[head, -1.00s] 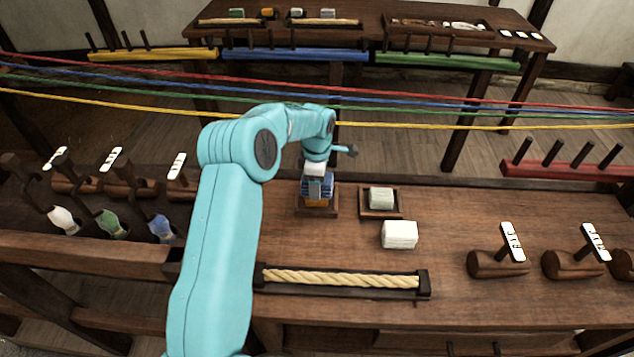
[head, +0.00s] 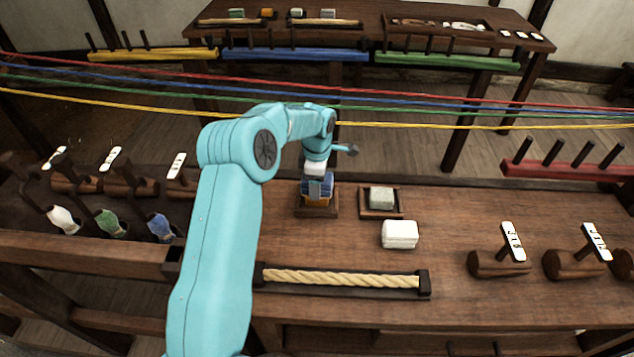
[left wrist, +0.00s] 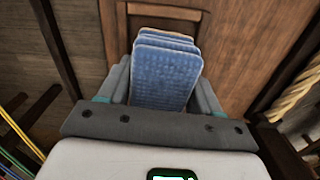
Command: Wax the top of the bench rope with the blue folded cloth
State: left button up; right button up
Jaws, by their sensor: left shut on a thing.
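My left gripper (head: 318,184) is shut on the blue folded cloth (head: 306,188), which also shows between the fingers in the left wrist view (left wrist: 165,75). The cloth is over a small wooden tray (head: 317,213) with an orange block (head: 317,201) in it. The cloth hides most of the block, and I cannot tell if they touch. The bench rope (head: 340,279), pale and twisted, lies in a dark holder near the bench's front edge. It also shows at the right of the left wrist view (left wrist: 297,92). My right gripper is not in view.
A second tray (head: 381,214) holds a pale grey-green block (head: 381,197). A white folded cloth (head: 399,234) lies in front of it. Wooden tools with white tags (head: 500,262) stand at the right. Coloured ropes (head: 450,107) stretch across behind the bench.

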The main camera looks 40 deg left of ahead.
pick_arm(q)
jog(key=shift+f, duration=0.1)
jog(key=shift+r+p, duration=0.55)
jog(key=shift+r, duration=0.3)
jog(key=shift+r+p, duration=1.5)
jog(key=shift+r, duration=1.25)
